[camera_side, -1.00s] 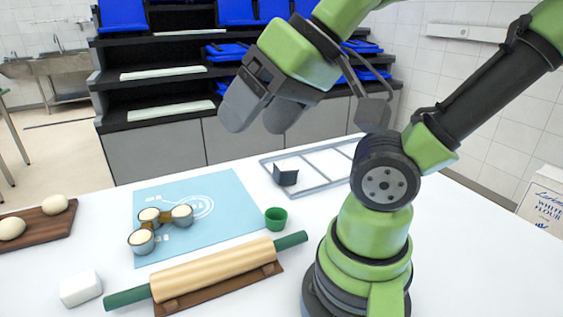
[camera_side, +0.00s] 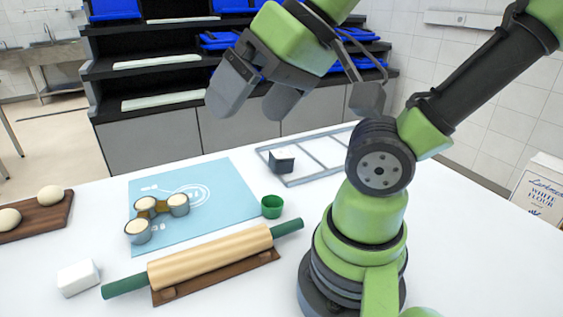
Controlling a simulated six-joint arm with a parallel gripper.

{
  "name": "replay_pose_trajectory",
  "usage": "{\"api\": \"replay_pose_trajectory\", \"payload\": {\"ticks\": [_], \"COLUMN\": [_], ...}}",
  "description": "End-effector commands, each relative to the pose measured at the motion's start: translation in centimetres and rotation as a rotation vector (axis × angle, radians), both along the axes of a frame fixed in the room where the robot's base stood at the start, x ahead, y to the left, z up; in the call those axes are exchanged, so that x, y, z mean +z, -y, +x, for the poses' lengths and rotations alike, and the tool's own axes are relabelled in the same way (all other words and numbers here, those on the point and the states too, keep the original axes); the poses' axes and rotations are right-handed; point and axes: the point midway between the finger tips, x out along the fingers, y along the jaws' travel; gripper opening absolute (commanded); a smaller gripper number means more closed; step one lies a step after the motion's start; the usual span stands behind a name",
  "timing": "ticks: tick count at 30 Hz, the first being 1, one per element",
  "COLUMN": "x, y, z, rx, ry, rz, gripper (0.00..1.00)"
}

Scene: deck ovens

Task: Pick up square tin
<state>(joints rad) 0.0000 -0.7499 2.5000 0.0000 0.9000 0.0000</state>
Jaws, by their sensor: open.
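A small dark grey square tin (camera_side: 281,162) stands on the left part of a wire rack (camera_side: 318,174) in the side view. Its inner side looks pale, and one dark face is toward the camera. My gripper (camera_side: 248,108) is open and empty, with its two grey fingers pointing down and to the left. It is in the air and appears above and to the left of the tin in the picture, clearly apart from it. Its exact height is hard to judge.
A blue mat (camera_side: 225,190) carries a cluster of round tins (camera_side: 150,208). A green cup (camera_side: 272,206), a rolling pin (camera_side: 208,258) on a wooden stand, a white block (camera_side: 78,277) and a board (camera_side: 45,215) with dough balls share the white table. Shelves with blue trays (camera_side: 220,40) stand behind.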

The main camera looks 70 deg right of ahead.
Motion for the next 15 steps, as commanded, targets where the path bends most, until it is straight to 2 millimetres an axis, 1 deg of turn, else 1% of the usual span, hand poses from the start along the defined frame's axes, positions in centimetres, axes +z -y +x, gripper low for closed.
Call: {"api": "replay_pose_trajectory", "payload": {"ticks": [5,8,11,14,15], "x": [0.0,0.3,0.8,1.1,1.1], "y": [0.0,0.4,1.6,3.8,5.0], "z": [0.0,0.7,2.5,5.3,6.5], "rx": [-0.002,-0.042,-0.154,-0.331,-0.413], "ry": [-0.001,-0.019,-0.069,-0.140,-0.171], "rz": [0.000,0.011,0.040,0.087,0.109], "gripper": [0.94,0.94,0.94,0.94,0.94]}}
